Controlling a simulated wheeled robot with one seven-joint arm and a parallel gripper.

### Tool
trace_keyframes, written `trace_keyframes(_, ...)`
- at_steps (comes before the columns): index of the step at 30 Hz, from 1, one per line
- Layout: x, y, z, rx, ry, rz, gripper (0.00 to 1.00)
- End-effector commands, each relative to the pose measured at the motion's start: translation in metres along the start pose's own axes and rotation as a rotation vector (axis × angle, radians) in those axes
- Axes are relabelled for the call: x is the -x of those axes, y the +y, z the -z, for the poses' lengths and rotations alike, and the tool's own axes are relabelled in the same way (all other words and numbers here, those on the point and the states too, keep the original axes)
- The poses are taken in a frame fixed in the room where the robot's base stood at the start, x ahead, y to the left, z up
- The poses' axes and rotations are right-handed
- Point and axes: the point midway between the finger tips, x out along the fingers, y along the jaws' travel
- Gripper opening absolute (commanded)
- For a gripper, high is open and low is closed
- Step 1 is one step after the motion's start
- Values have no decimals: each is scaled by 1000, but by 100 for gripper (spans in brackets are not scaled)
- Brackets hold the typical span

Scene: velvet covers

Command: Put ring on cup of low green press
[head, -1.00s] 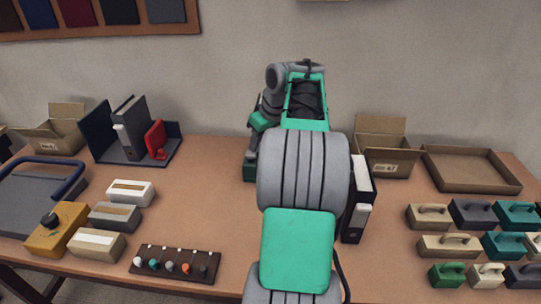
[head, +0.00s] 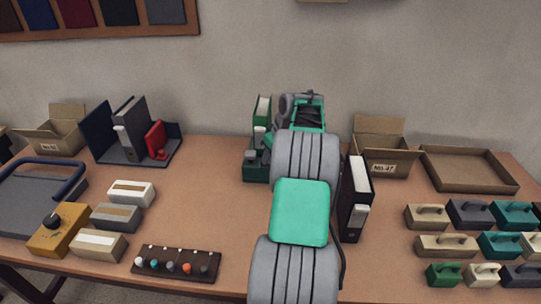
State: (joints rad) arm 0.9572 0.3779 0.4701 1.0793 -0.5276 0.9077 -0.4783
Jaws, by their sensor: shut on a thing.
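A green machine (head: 256,172), which looks like the green press, stands at the back middle of the table, left of my arm. It has a green base and a green upright with a white part. My arm hides its right side, and I cannot make out its cup. My gripper (head: 284,112) is at the far end of my arm, beside or over the green machine; I cannot tell which. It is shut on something. Its fingertips and the thing in them are hidden behind the arm, so no ring shows clearly.
A black binder-like stand (head: 349,205) is close right of my arm. A dark rack (head: 176,277) has several coloured knobs.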

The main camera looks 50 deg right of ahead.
Motion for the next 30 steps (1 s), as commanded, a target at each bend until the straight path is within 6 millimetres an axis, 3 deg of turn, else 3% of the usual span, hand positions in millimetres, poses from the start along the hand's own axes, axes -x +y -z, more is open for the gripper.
trace_keyframes(11, -10, 0, -4, -1, -1, 0, 0)
trace_keyframes(12, -10, 0, -4, -1, -1, 1, 30)
trace_keyframes(18, -11, -1, -4, 0, -2, 3, 47)
trace_keyframes(20, -11, -2, -4, 0, -3, 4, 51)
trace_keyframes(30, -12, -4, -5, 3, -5, 8, 51)
